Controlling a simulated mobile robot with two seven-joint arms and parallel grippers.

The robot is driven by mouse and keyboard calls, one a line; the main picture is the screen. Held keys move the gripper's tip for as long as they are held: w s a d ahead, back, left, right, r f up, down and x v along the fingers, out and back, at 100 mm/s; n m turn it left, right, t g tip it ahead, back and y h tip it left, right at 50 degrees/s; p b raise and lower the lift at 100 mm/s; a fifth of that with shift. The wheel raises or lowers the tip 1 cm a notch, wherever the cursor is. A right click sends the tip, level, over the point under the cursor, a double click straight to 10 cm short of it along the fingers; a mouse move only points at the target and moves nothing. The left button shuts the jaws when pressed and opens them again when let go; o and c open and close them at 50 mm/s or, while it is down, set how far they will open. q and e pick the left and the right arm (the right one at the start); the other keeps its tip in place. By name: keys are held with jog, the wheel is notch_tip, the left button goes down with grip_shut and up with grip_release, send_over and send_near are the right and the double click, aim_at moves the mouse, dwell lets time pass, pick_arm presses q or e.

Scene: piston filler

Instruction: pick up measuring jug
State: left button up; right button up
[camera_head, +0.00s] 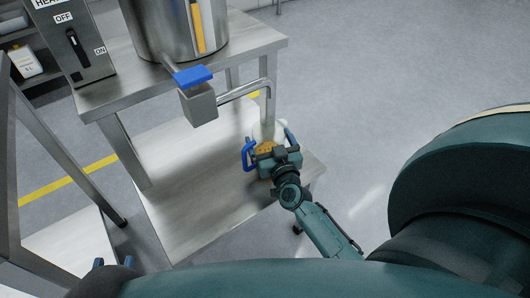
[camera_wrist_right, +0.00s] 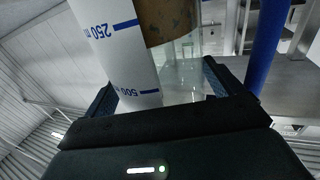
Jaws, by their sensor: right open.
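The measuring jug (camera_head: 266,132) stands on the lower steel shelf, with a white-marked side, a blue handle and brownish contents. In the right wrist view the jug (camera_wrist_right: 128,50) shows blue scale marks and a clear part, and its blue handle is at the right. My right gripper (camera_head: 270,158) is at the jug's near side. Its open fingers (camera_wrist_right: 160,88) lie on either side of the jug's wall; whether they touch it I cannot tell. My left gripper (camera_head: 112,263) is at the bottom left, far from the jug, with its two fingertips apart.
A steel pot (camera_head: 165,30) with a tap and blue lever (camera_head: 193,76) stands on the upper table, its outlet pipe (camera_head: 243,90) reaching toward the jug. A switch box (camera_head: 72,42) is at the left. The lower shelf (camera_head: 190,200) is clear left of the jug.

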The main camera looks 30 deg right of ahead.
jog(key=shift+c, duration=0.2)
jog(key=c, duration=1.1)
jog(key=shift+o, duration=0.2)
jog(key=shift+r, duration=0.1)
jog(key=shift+r, duration=0.15)
